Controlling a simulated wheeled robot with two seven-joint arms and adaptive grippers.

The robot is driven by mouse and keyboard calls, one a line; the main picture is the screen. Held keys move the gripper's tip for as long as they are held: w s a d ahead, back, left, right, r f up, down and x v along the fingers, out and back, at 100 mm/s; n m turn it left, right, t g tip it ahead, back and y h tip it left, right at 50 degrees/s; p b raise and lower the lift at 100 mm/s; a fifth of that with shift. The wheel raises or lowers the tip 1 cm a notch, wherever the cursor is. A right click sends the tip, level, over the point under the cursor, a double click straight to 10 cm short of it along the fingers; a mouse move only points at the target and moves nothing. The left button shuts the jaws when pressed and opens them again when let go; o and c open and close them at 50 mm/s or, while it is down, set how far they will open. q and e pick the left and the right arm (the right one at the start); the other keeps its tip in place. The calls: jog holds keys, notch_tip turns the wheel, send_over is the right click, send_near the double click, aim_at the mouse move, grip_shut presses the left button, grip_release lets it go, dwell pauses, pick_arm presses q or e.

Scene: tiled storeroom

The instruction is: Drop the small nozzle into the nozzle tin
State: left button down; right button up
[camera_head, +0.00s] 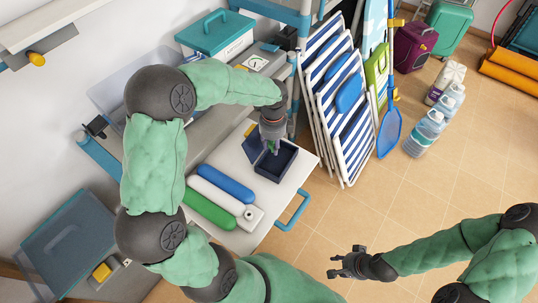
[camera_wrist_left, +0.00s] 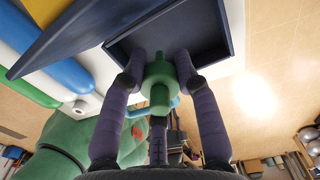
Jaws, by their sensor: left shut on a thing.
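The small green nozzle (camera_wrist_left: 158,78) is between the fingers of my left gripper (camera_wrist_left: 160,82), which is shut on it. In the head view, my left gripper (camera_head: 272,146) points down at the dark blue nozzle tin (camera_head: 285,163), with a bit of green nozzle showing between the fingers. The tin (camera_wrist_left: 213,48) is open, and its inside faces the nozzle in the left wrist view. I cannot tell the exact gap between them. The tin's lid (camera_head: 252,146) stands raised at its left. My right gripper (camera_head: 346,264) is open and empty, over the floor.
Green (camera_head: 208,211), white (camera_head: 216,195) and blue (camera_head: 227,184) rounded bars lie on the white top (camera_head: 267,203), left of the tin. Striped folding chairs (camera_head: 345,105) stand to the right. Water bottles (camera_head: 424,133) stand on the tiles. The floor at lower right is mostly clear.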

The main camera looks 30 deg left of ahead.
pick_arm(q)
jog(key=c, duration=0.8)
grip_release()
jog(key=shift+c, duration=0.2)
jog(key=shift+r, duration=0.1)
notch_tip(320, 180, up, 12)
jog(key=shift+f, duration=0.1)
